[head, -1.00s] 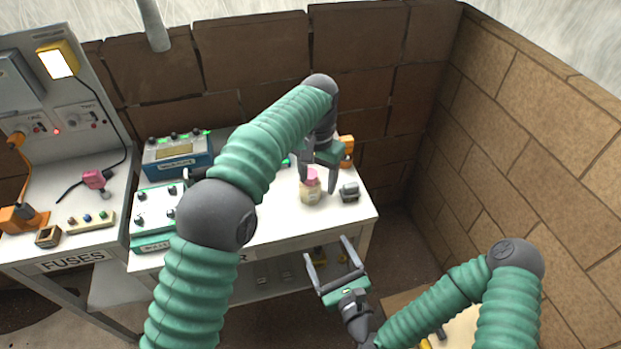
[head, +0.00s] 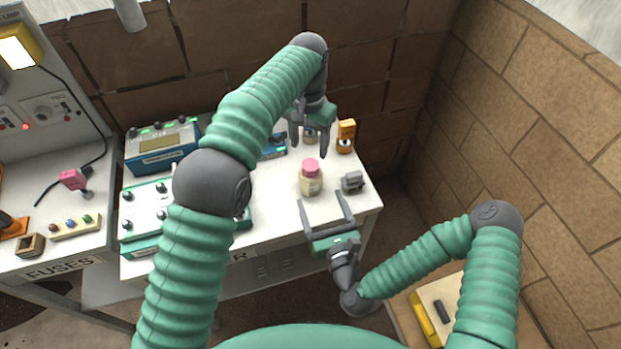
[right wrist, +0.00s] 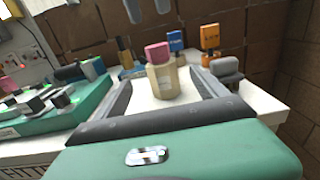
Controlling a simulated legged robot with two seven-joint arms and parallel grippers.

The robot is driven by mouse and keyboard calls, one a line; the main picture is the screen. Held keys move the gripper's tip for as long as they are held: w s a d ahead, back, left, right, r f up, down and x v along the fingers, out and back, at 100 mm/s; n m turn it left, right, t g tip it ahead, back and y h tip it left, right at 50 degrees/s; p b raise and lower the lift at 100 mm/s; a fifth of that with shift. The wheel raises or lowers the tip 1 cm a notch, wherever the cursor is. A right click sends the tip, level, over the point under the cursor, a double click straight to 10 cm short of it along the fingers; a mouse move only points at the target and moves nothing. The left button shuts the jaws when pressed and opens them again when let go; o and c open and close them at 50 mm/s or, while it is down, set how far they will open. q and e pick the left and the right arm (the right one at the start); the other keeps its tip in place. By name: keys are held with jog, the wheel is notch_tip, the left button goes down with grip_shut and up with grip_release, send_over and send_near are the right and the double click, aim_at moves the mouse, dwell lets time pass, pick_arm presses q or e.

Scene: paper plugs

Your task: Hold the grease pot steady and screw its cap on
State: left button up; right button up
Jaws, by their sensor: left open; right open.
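The grease pot (head: 311,184) is a cream jar standing upright near the right end of the white bench. Its pink cap (head: 310,165) sits on top; I cannot tell how tightly. My left gripper (head: 310,148) is open and empty, pointing down above and behind the cap, apart from it. My right gripper (head: 321,200) is open and empty at the bench's front side, its fingers pointing at the pot. In the right wrist view, the pot (right wrist: 164,82) and cap (right wrist: 157,52) show beyond and between the two spread fingers.
A grey clamp-like block (head: 353,182) stands just right of the pot. An orange-tagged item (head: 346,135) and a blue item (head: 274,146) are behind. A green instrument box (head: 147,205) and a blue meter (head: 162,148) occupy the bench's left.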

aim_at(307, 165)
jog(key=x, duration=1.3)
jog(key=shift+d+r, duration=0.1)
jog(key=shift+w+a, duration=0.2)
jog(key=shift+a, duration=0.05)
jog(key=shift+d, duration=0.1)
jog(key=shift+c, duration=0.2)
jog(key=shift+d, duration=0.15)
jog(key=shift+c, duration=1.1)
jog(key=shift+d, duration=0.15)
jog(key=c, duration=0.5)
jog(key=shift+a, duration=0.2)
grip_shut()
